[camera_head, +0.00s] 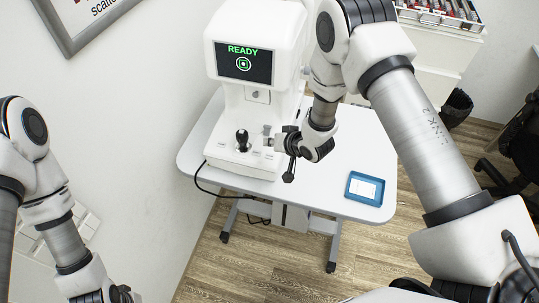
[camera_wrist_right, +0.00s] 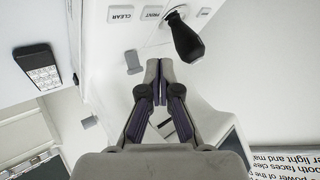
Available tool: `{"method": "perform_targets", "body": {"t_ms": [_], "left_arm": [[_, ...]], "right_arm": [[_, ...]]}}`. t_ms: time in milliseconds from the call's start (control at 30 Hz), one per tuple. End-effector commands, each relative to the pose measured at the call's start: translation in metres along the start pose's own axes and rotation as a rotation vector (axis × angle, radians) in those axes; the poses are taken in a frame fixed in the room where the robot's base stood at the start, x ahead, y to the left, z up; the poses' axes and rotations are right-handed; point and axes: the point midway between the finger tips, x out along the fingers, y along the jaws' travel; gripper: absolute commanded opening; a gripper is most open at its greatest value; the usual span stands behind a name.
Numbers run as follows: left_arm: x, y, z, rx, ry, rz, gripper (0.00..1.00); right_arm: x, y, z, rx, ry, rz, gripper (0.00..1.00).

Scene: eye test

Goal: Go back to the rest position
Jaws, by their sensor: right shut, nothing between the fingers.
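My right gripper (camera_head: 268,138) is at the control deck of the white eye-test machine (camera_head: 258,100), just right of its black joystick (camera_head: 242,140). In the right wrist view my right gripper (camera_wrist_right: 159,68) is shut with nothing between its fingertips. The joystick (camera_wrist_right: 185,40) stands beside the fingertips there, apart from them. CLEAR (camera_wrist_right: 121,15) and PRINT (camera_wrist_right: 152,13) buttons lie beyond. The machine's screen (camera_head: 243,63) reads READY in green. My left gripper (camera_head: 125,294) is partly cut off at the bottom left edge, and its fingers are too unclear to judge.
The machine stands on a pale table (camera_head: 325,180). A blue tray (camera_head: 352,194) with a white card (camera_head: 363,189) lies at the table's right side. A black cable (camera_head: 207,187) hangs over the left edge. A white cabinet (camera_head: 432,55), a bin (camera_head: 457,106) and a dark chair (camera_head: 520,140) are at right.

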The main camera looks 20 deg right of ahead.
Motion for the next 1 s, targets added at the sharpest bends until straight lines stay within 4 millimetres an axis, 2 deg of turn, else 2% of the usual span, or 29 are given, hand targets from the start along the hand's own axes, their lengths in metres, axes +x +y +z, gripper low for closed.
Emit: {"method": "perform_targets", "body": {"t_ms": [367, 467, 567, 667, 700, 800, 900, 1000], "left_arm": [[0.0, 0.0, 0.0, 0.0, 0.0, 0.0, 0.35], [0.006, 0.0, 0.0, 0.0, 0.0, 0.0, 0.35], [0.021, 0.0, 0.0, 0.0, 0.0, 0.0, 0.35], [0.04, 0.0, 0.0, 0.0, 0.0, 0.0, 0.35], [0.047, 0.0, 0.0, 0.0, 0.0, 0.0, 0.35], [0.064, -0.001, 0.0, 0.0, 0.0, 0.0, 0.35], [0.075, -0.001, 0.0, 0.0, 0.0, 0.0, 0.35], [0.079, -0.001, 0.0, 0.0, 0.0, 0.0, 0.35]], "right_arm": [[0.0, 0.001, 0.001, 0.0, -0.002, 0.001, 0.0], [0.0, 0.011, 0.02, -0.001, -0.028, 0.026, 0.0], [-0.006, 0.037, 0.07, -0.009, -0.106, 0.098, 0.0], [-0.027, 0.073, 0.145, -0.03, -0.242, 0.205, 0.0], [-0.04, 0.086, 0.178, -0.042, -0.309, 0.249, 0.0], [-0.081, 0.113, 0.249, -0.073, -0.48, 0.344, 0.0], [-0.121, 0.128, 0.299, -0.102, -0.626, 0.408, 0.0], [-0.148, 0.133, 0.324, -0.121, -0.714, 0.438, 0.0]]}}
